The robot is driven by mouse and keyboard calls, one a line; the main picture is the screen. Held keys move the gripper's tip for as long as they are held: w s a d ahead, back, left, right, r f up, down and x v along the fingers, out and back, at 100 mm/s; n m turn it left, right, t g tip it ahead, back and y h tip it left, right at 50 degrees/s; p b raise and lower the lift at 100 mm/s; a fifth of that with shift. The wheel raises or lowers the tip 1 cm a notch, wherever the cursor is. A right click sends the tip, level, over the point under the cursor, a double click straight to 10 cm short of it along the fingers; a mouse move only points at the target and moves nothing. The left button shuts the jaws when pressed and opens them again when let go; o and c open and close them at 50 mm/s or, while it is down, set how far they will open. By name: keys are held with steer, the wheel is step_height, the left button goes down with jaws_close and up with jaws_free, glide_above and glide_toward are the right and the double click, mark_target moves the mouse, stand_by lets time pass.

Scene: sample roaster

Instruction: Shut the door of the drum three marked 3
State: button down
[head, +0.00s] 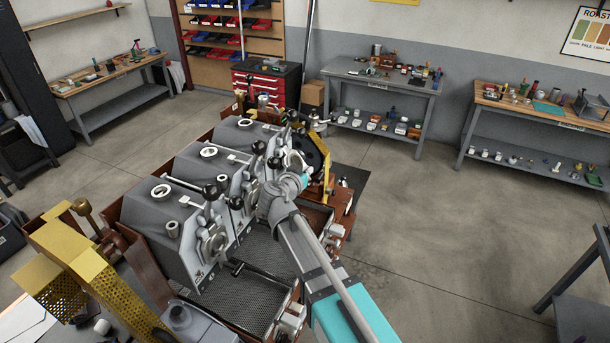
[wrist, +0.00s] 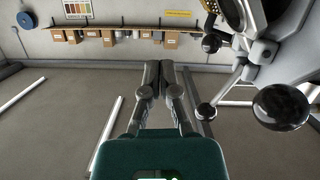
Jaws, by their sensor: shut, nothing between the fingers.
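In the head view the roaster has a row of grey drums: a near drum (head: 160,225), a middle drum (head: 207,172) and a far drum (head: 243,137). Their fronts carry round metal fittings and black ball knobs. I cannot read which is marked 3. My arm reaches across the drum fronts and hides part of the farther ones. In the wrist view my gripper (wrist: 162,66) is shut and empty, with its fingers in free air. A grey drum front (wrist: 290,50) stands to its right, with a dark round opening at the top edge. A black ball knob (wrist: 281,107) is close by. Whether that door is open is unclear.
Perforated trays (head: 250,275) lie below the drum fronts. A yellow bracket (head: 328,172) and black disc stand near the far drum. A smaller knob (wrist: 206,110) sticks out right of my fingers. Open floor (head: 430,210) lies to the right; workbenches stand along the walls.

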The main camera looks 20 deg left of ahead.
mark_target(319, 178)
steer(key=b+x, duration=0.1)
steer(key=x, duration=0.3)
steer(key=f+b+x, duration=0.1)
steer(key=x, duration=0.3)
steer(key=shift+s+f+b, duration=0.1)
steer(key=shift+s+b, duration=0.15)
steer(key=shift+b, duration=0.15)
steer(key=shift+s+d+f+b, duration=0.1)
steer(key=shift+d+f+b, duration=0.1)
steer(key=shift+f+b, duration=1.15)
steer(key=shift+d+f, duration=0.1)
steer(key=shift+d, duration=0.1)
